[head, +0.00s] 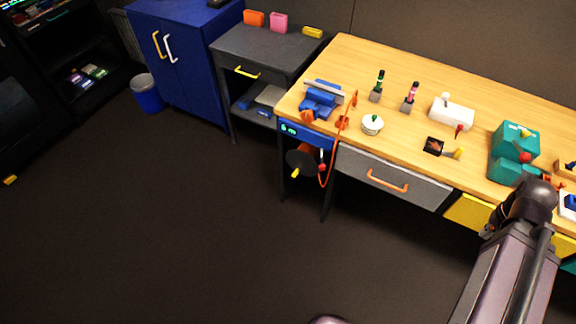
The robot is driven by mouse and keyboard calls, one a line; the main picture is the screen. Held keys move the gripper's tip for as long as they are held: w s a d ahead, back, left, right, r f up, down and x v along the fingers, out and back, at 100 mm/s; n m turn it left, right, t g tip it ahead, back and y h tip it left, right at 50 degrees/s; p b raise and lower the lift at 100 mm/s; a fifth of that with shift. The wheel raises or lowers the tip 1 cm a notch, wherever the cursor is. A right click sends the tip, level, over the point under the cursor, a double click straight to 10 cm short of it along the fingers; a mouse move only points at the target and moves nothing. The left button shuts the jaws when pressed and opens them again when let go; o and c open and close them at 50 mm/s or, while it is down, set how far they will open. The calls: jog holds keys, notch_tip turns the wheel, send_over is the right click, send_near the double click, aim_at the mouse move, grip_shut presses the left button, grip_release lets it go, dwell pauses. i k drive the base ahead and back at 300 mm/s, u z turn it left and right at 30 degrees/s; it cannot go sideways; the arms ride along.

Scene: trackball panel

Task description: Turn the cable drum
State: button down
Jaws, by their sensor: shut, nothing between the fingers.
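The cable drum (301,161) is a dark round drum under the left end of the wooden workbench, below a blue panel (305,134) with a small green display. A yellow handle (295,173) sticks out at its lower front. An orange cable (342,128) runs from the bench top down in a loop beside the drum. A small red-tipped lever stands just right of the drum. My arm reaches in from the lower right, well away from the drum. My gripper cannot be made out beyond the arm's dark joint.
The workbench (390,82) carries a blue vise (321,99), a white pot (372,125) and a teal machine (515,151). A grey drawer (393,180) is right of the drum. A grey side table (268,48) and blue cabinet (181,52) stand left. The floor in front is clear.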

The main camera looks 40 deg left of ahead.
aim_at(304, 160)
jog(key=u, duration=1.5)
jog(key=k, duration=0.95)
jog(key=i, duration=0.75)
